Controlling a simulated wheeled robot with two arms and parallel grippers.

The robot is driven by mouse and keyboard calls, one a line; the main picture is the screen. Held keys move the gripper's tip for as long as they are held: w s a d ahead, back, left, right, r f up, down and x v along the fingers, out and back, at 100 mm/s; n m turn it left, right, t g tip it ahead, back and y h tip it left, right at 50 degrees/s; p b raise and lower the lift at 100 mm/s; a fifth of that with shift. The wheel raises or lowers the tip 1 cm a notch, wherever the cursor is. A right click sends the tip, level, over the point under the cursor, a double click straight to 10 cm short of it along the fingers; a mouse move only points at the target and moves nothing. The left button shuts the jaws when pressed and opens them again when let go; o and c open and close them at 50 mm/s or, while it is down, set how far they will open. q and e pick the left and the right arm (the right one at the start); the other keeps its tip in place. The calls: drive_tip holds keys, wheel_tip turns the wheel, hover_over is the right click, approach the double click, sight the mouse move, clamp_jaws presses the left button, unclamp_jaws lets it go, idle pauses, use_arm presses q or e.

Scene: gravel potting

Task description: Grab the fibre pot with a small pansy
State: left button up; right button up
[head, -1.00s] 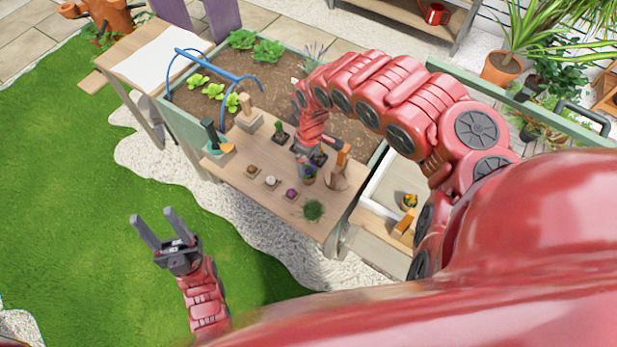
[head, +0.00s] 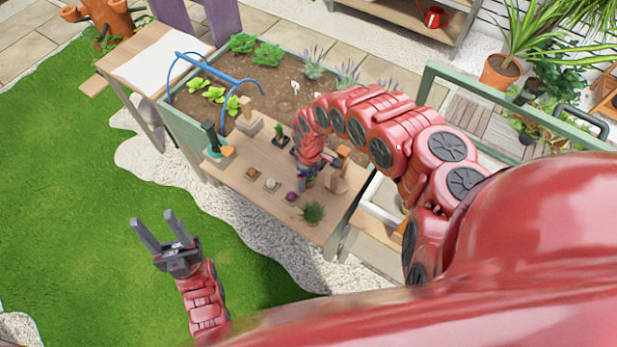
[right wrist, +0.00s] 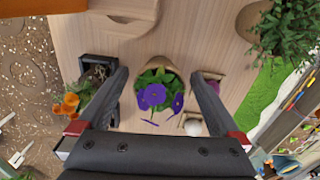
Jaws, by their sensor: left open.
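The fibre pot with a small pansy shows in the right wrist view (right wrist: 157,72), with purple flowers over green leaves and a brown rim. It stands on the wooden table (head: 245,180). In the head view it is mostly hidden under my right gripper (head: 307,175). In the right wrist view my right gripper (right wrist: 159,77) is open, with one finger on each side of the pot and gaps showing between them. My left gripper (head: 155,219) is open and empty above the lawn, left of the table.
A black pot with orange flowers (right wrist: 72,100) stands close outside one right finger. Small pots with a white (right wrist: 193,126) and a purple top are close to the other. A green plant (head: 313,212) stands at the near table corner; a wooden piece (head: 338,176) is right of my gripper.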

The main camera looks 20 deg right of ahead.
drive_tip(key=c, duration=1.3)
drive_tip(key=shift+r, duration=0.1)
drive_tip(key=shift+c, duration=0.2)
